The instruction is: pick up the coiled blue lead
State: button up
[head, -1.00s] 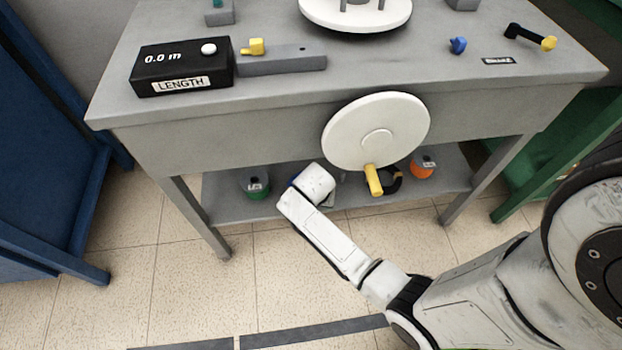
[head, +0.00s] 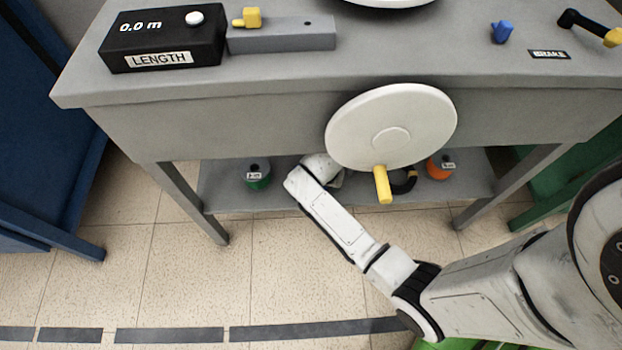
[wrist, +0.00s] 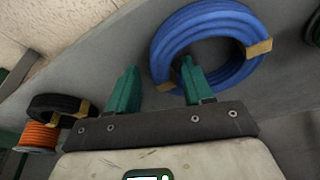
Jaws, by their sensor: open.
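The coiled blue lead (wrist: 162,54) is a thick ring with tan ties, lying on the grey lower shelf in the wrist view. My gripper (wrist: 158,86) is open, with two green fingers apart. The right finger overlaps the near-left part of the coil in the picture, and the left finger is left of the coil. In the head view the blue lead is hidden, and my forearm reaches under the bench to the shelf.
The lower shelf (head: 225,200) also holds a green spool (head: 258,181), an orange spool (head: 437,172) and a black coil (wrist: 58,106). A white disc (head: 390,110) with a yellow handle (head: 383,185) hangs at the bench front, close to my wrist. Bench legs stand at both sides.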

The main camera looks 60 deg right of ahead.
grip_shut()
dwell(0.4)
jog(key=shift+d+r, duration=0.1)
jog(key=shift+r, duration=0.05)
